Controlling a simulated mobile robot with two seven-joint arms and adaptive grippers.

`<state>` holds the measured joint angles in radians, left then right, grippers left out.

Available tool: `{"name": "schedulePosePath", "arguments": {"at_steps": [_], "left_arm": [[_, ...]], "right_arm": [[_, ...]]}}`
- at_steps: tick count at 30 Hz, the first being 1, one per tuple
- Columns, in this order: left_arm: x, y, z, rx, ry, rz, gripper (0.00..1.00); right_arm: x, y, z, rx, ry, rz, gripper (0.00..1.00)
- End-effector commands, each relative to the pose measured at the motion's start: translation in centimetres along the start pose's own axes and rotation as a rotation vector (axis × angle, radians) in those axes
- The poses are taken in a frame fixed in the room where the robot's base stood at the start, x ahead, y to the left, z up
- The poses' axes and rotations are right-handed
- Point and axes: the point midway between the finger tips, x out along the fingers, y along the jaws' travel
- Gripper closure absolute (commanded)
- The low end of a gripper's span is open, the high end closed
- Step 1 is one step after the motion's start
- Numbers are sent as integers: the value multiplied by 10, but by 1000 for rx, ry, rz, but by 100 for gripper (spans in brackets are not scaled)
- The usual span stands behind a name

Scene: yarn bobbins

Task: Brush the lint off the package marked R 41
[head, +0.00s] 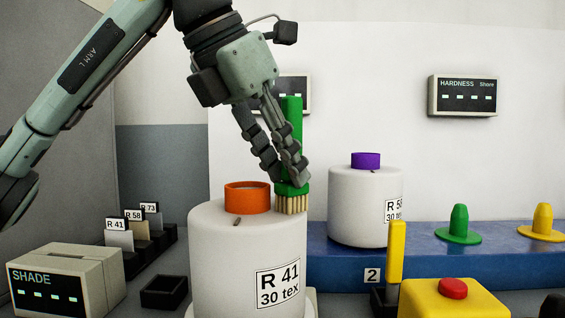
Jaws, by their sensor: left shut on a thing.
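The package marked R 41 (225,262) is a large white bobbin standing upright at the front centre, with an orange core (247,198) on top. A small grey bit of lint (237,222) lies on its top near the front, left of the brush. My left gripper (285,178) is shut on a green brush (291,112), held upright with its tan bristles pointing down. The bristles are at the right side of the package top, right of the orange core; I cannot tell if they touch. The fingers hide part of the handle. My right gripper is not in view.
A second white package (352,205) with a purple core stands on the blue platform (335,265) behind right. Green (459,225) and yellow (543,223) cones stand farther right. A yellow box with a red button (453,289) is front right. A shade meter (62,285) and card rack are left.

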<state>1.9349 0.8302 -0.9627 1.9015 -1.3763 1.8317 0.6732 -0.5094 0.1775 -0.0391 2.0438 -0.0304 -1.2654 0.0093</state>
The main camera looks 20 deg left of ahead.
Motion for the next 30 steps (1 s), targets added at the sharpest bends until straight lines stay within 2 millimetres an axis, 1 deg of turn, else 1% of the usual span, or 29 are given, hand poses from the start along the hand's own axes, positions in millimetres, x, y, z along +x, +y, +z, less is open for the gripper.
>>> {"name": "schedulePosePath", "arguments": {"at_steps": [6, 13, 30], "left_arm": [[-2, -7, -7, 4, 5, -1, 100], [-6, -11, -9, 2, 2, -1, 100], [0, 3, 3, -1, 1, -1, 100]], "right_arm": [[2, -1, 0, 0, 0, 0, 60], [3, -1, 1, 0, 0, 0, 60], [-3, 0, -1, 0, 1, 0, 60]]}}
